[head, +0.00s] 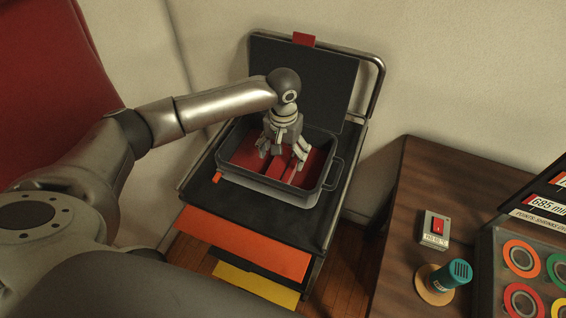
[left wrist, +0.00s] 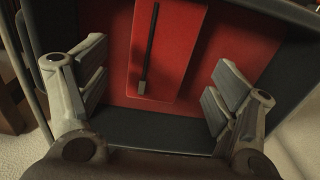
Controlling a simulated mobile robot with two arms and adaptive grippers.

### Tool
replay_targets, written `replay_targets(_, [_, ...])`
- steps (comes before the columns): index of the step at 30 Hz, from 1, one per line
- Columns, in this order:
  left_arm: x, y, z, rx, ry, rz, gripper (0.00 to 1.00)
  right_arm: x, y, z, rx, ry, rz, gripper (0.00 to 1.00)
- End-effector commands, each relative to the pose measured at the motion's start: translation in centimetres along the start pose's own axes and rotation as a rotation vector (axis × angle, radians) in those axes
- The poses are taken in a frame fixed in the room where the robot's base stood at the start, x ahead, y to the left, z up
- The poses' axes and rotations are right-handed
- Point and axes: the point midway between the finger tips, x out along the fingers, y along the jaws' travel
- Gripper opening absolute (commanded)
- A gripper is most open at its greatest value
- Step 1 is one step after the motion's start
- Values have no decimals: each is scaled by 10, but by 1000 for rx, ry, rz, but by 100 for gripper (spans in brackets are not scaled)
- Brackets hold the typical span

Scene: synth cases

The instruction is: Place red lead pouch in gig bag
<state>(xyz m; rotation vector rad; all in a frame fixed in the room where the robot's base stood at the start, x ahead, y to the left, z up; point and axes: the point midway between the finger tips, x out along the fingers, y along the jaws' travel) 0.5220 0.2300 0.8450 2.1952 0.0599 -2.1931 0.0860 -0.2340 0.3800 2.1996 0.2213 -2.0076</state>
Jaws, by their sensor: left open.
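The gig bag (head: 329,187) is an open dark case with a red lining, its lid raised at the back. It also shows in the left wrist view (left wrist: 160,129). The red lead pouch (left wrist: 175,73) lies flat on the red lining and has a dark zip with a grey pull. In the head view the pouch (head: 283,166) is partly hidden by my gripper. My left gripper (head: 282,158) points down into the bag, fingers spread. In the left wrist view its fingers (left wrist: 160,95) stand apart on either side of the pouch, not touching it. My right gripper is out of view.
The bag stands on a dark stand (head: 305,222) with orange (head: 245,243) and yellow (head: 258,285) panels below. At right, a wooden table (head: 395,245) holds a red-switch box (head: 434,230), a teal-topped object (head: 452,275) and a rack of coloured rings (head: 520,262). A wall is close behind.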

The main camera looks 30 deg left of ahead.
Motion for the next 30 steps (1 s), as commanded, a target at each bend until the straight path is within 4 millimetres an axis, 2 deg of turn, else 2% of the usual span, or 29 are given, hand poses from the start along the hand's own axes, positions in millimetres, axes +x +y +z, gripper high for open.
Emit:
replay_targets(3, [-26, 0, -1, 1, 3, 1, 84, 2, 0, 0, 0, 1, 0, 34])
replay_targets(6, [-44, 0, 0, 1, 1, 1, 84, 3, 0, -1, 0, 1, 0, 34])
replay_targets(12, [-66, 0, 0, -1, -1, 0, 84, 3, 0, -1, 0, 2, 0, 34])
replay_targets(30, [-69, 0, 0, 0, -2, 0, 84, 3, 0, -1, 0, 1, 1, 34])
